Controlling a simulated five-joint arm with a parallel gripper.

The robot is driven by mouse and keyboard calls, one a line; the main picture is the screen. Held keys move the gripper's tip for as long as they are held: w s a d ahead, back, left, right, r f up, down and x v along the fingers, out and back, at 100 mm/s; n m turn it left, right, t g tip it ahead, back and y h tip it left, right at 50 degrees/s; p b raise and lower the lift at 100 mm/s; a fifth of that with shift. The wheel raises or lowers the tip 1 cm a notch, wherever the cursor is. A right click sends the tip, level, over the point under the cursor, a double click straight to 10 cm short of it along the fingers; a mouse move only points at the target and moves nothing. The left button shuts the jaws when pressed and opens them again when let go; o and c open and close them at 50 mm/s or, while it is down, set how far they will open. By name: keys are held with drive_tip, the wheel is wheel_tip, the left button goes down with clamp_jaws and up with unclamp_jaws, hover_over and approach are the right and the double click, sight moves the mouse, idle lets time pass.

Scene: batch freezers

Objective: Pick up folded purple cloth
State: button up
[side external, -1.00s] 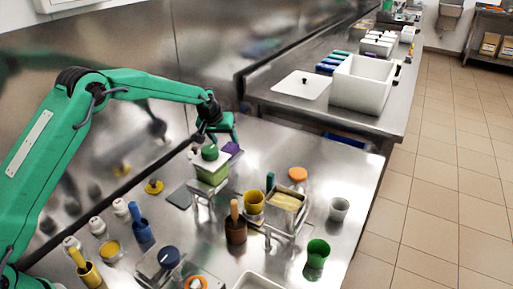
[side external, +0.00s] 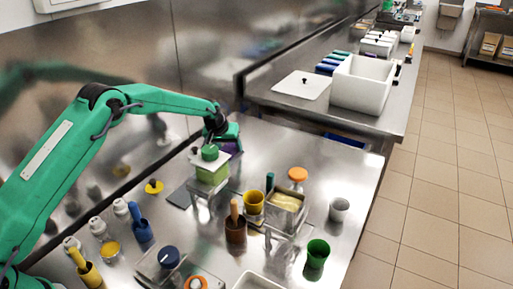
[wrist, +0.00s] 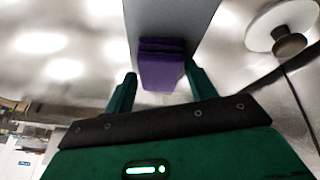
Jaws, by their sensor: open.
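The folded purple cloth (wrist: 162,70) shows in the wrist view as a small layered bundle, lying between my two fingers. My gripper (wrist: 159,80) is open, with one dark green finger on each side of the cloth. Gaps seem to show between the fingers and the cloth. In the side view, only a purple patch of the cloth (side external: 231,147) shows below my gripper (side external: 226,133), near the back wall. The gripper hides the rest of it.
A green-lidded container (side external: 211,168) stands close in front of my gripper. A dark flat mat (side external: 180,197) and a yellow knobbed lid (side external: 153,187) lie to its left. Several cups and jars crowd the front. The table right of the gripper is bare.

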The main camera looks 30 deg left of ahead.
sight(228, 147)
drive_tip(key=c, duration=0.7)
drive_tip(key=shift+r, duration=0.1)
drive_tip(key=shift+r, duration=4.9)
drive_tip(key=shift+c, duration=0.2)
drive_tip(key=shift+o, duration=0.9)
